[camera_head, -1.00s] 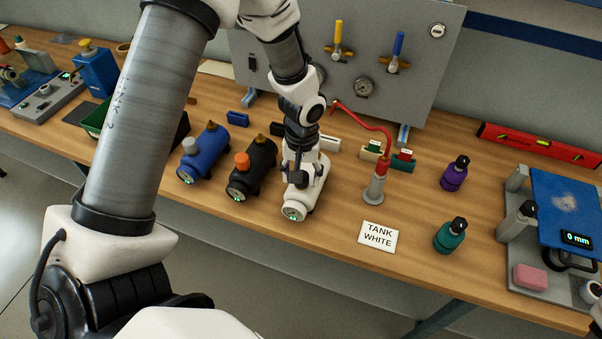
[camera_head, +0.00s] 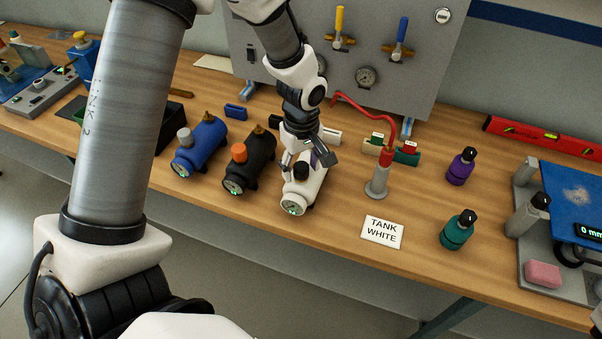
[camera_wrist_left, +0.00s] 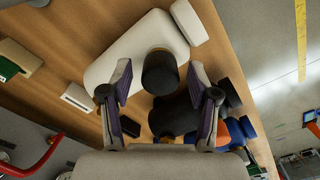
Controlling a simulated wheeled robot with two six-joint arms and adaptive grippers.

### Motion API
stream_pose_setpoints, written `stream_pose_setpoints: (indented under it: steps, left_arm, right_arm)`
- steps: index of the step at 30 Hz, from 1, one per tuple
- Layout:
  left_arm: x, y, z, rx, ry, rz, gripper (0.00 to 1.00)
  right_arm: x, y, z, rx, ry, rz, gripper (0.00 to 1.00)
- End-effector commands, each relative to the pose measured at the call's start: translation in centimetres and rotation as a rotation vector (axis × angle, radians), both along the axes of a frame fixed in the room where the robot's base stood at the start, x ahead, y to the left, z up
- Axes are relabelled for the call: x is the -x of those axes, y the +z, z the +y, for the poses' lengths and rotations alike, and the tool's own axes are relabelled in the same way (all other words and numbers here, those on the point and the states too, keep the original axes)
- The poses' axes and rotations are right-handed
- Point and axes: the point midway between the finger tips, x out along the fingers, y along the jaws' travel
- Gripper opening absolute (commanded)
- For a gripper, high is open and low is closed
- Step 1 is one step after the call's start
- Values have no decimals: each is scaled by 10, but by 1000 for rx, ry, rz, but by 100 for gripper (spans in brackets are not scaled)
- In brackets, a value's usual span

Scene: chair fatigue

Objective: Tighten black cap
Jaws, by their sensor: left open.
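The black cap (camera_head: 301,171) sits on top of the white tank (camera_head: 305,191), which lies on the bench with its gauge end toward the front. My left gripper (camera_head: 307,160) is open just above and behind the cap, its fingers spread. In the left wrist view the cap (camera_wrist_left: 160,73) shows between the two fingertips of the gripper (camera_wrist_left: 160,78), with a gap on both sides. The white tank (camera_wrist_left: 125,50) extends behind it. Nothing is held. How far the cap is screwed down cannot be told.
The black tank (camera_head: 246,176) with an orange cap and the blue tank (camera_head: 200,150) stand close at the left. A grey stand (camera_head: 377,188) with a red hose, a "TANK WHITE" card (camera_head: 382,232) and two bottles are at the right. A gauge panel (camera_head: 420,60) rises behind.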

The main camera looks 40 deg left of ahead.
Motion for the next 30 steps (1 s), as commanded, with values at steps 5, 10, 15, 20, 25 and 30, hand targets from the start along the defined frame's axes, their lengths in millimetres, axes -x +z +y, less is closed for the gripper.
stream_pose_setpoints:
  steps: [5, 10, 15, 20, 25, 30]
  left_arm:
    - [0, 1, 0, 0, 2, 0, 60]
    - [0, -3, 0, 1, 105, -1, 60]
    - [0, -2, 0, 0, 319, -1, 60]
    - [1, 1, 0, 0, 352, 1, 60]
    - [1, 1, 0, 0, 350, 0, 25]
    - [1, 1, 0, 0, 349, 1, 0]
  right_arm:
    - [0, 1, 0, 0, 0, 0, 40]
    - [0, -9, 0, 0, 0, -1, 40]
    - [0, -19, 0, 0, 0, 0, 40]
    - [0, -17, 0, 0, 0, 0, 40]
    - [0, -17, 0, 0, 0, 0, 40]
    - [0, -17, 0, 0, 0, 0, 40]
